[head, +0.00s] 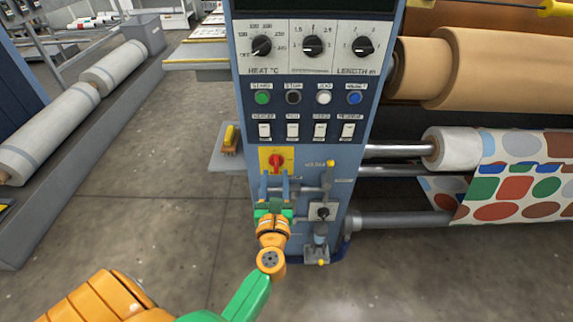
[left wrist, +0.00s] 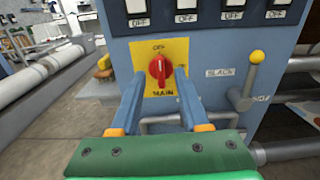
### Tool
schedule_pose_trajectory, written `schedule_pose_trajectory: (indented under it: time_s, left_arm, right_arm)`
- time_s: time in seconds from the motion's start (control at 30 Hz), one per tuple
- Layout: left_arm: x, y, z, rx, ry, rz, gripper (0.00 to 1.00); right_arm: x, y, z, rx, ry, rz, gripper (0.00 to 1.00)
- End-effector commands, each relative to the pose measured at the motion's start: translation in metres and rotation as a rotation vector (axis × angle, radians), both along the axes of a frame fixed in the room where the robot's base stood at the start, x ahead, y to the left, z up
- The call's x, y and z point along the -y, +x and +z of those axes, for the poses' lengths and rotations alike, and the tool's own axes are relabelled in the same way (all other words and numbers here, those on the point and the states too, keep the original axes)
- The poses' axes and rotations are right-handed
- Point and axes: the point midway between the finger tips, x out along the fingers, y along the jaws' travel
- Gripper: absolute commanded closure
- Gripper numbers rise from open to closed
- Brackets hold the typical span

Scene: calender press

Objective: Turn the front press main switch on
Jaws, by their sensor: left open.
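The main switch is a red rotary knob (head: 277,161) on a yellow plate (head: 288,153), low on the blue front panel of the press (head: 240,110). The red knob (left wrist: 158,69) also shows in the left wrist view, on its yellow plate marked MAIN below; its handle stands roughly upright. My left gripper (head: 276,180) is open, its two blue fingers pointing at the plate. In the left wrist view the fingertips (left wrist: 158,74) lie on either side of the knob, with a gap at each side. Whether they touch the panel I cannot tell. My right gripper is not in view.
Above are black dials (head: 312,46), coloured buttons (head: 262,97) and white rocker switches (head: 320,130). A yellow-knobbed lever (left wrist: 256,58) stands right of the plate. Fabric rolls (head: 460,148) fill the right side. Grey floor (head: 130,190) lies open at the left.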

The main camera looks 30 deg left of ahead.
Motion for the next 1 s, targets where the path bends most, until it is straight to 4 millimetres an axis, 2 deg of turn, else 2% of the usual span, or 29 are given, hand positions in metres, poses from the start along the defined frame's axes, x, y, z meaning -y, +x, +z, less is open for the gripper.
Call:
schedule_pose_trajectory:
  time_s: [0.1, 0.2, 0.47, 0.63, 0.67, 1.0]
  left_arm:
    - [-0.012, 0.020, 0.001, 0.001, 0.003, 0.000, 0.54]
    - [-0.017, 0.029, 0.000, -0.001, 0.003, -0.001, 0.54]
    - [-0.019, 0.032, 0.000, -0.002, 0.002, -0.001, 0.54]
    - [-0.019, 0.032, 0.000, -0.003, 0.003, -0.001, 0.98]
    - [-0.019, 0.032, 0.000, -0.003, 0.003, -0.001, 1.00]
    - [-0.019, 0.032, 0.000, -0.012, 0.018, -0.001, 1.00]
  right_arm:
    - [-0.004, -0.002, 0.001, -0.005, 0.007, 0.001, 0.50]
    - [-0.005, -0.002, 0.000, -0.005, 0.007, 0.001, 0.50]
    - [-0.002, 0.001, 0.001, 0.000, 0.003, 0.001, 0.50]
    - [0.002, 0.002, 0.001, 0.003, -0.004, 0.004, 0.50]
    - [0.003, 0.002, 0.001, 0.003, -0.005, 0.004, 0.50]
    - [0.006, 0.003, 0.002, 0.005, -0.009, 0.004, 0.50]
